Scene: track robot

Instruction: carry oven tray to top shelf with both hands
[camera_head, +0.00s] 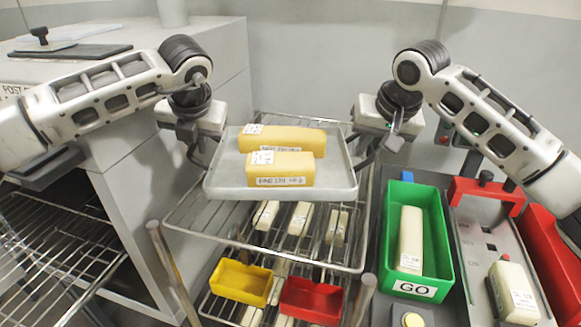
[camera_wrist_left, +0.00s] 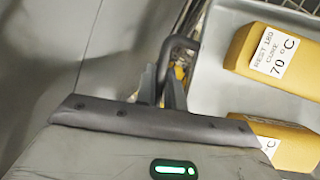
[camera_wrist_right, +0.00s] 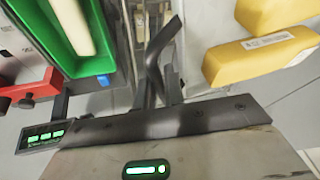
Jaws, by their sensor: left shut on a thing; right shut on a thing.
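The oven tray (camera_head: 333,188) is a grey shallow tray in the middle of the head view, carrying two yellow blocks with labels, a rear one (camera_head: 282,138) and a front one (camera_head: 281,171). The tray is held above a wire rack shelf (camera_head: 200,217). My left gripper (camera_head: 205,155) is at the tray's left side, shut on a dark handle (camera_wrist_left: 171,50) there. My right gripper (camera_head: 372,152) is at the right side, shut on the other handle (camera_wrist_right: 153,55). The tray looks roughly level.
On the rack below are several pale blocks (camera_head: 300,217), a yellow bin (camera_head: 241,282) and a red bin (camera_head: 312,299). A green GO bin (camera_head: 437,245) with a pale block stands to the right. A grey cabinet (camera_head: 215,75) is behind left. Another wire rack (camera_head: 55,240) is far left.

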